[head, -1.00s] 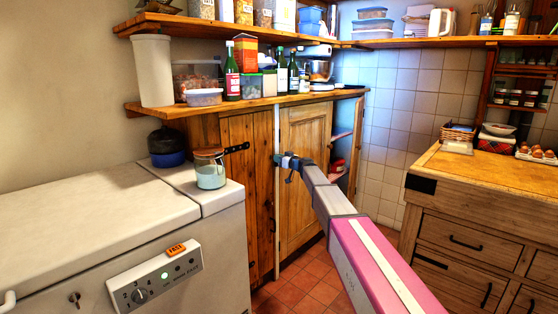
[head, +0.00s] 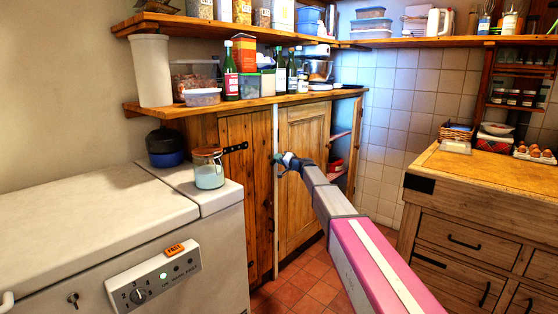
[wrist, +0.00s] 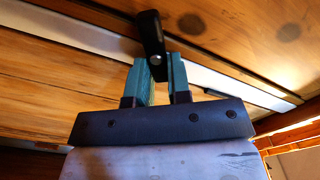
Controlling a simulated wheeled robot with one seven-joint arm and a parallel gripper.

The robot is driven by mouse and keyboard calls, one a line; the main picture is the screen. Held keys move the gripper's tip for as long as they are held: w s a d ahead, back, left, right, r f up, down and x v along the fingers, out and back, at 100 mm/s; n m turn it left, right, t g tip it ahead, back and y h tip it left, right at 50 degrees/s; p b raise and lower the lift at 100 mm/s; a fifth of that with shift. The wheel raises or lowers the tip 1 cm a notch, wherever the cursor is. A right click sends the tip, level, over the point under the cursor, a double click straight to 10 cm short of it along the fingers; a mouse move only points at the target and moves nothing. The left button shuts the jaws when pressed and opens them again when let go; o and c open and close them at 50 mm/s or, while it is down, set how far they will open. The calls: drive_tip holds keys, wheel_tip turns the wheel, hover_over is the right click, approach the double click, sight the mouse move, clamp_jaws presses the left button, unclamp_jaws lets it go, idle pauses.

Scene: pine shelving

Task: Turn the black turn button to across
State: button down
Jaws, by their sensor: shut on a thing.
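The black turn button (wrist: 151,32) is a small dark bar at the top middle of the wrist view. It sits by a pale metal strip (wrist: 215,72) between wooden cupboard boards, its long side at a steep angle to the strip. My gripper (wrist: 158,70) has its two teal fingers shut on the button's lower end, one on each side. In the head view my gripper (head: 281,160) is at the upper left of the pale cupboard door (head: 302,190), by the strip. The button is too small to make out there.
A darker plank door (head: 247,190) is left of the strip. A white chest freezer (head: 90,215) with a jar (head: 208,170) on it stands at the left. A wooden drawer counter (head: 480,230) is at the right. A loaded shelf (head: 230,103) runs above the doors.

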drive_tip(key=shift+d+f+m, duration=0.1)
drive_tip(key=shift+f+m, duration=0.1)
drive_tip(key=shift+m, duration=0.95)
drive_tip(key=shift+a+f+m, duration=0.1)
drive_tip(key=shift+f+m, duration=0.05)
drive_tip(key=shift+m, duration=1.05)
drive_tip(key=shift+d+f+m, duration=0.1)
drive_tip(key=shift+f+m, duration=0.1)
drive_tip(key=shift+m, duration=0.95)
drive_tip(key=c, duration=1.1)
unclamp_jaws()
drive_tip(key=shift+w, duration=0.1)
drive_tip(key=shift+o, duration=0.2)
drive_tip(key=v, duration=1.1)
